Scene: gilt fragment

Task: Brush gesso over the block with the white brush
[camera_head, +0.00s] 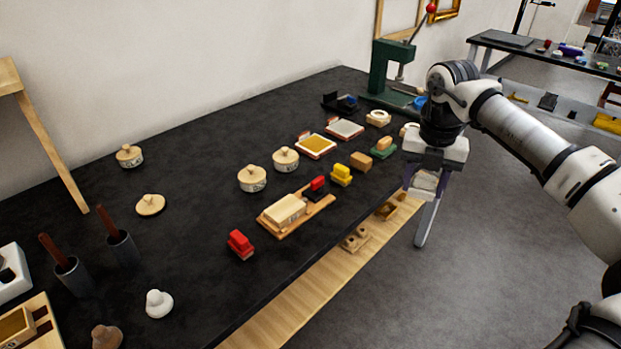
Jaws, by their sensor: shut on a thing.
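My gripper (424,192) is at the right, beyond the front edge of the dark table and above the floor. It is shut on a whitish thing (425,181), which looks like the white brush; the fingers partly hide it. A pale block (284,210) with dark marks on top lies on a wooden board (270,228) near the table's front edge. The block is left of my gripper and well apart from it. I cannot make out a gesso container for certain; two lidded pale pots, the left one (252,179) and the right one (286,160), stand behind the block.
A red-topped piece (317,184) sits at the board's right end. A red piece (240,244), a yellow piece (341,175) and a green-based piece (382,148) stand nearby. A green press (388,70) stands at the back right. A wooden shelf (330,275) lies below the table's front edge.

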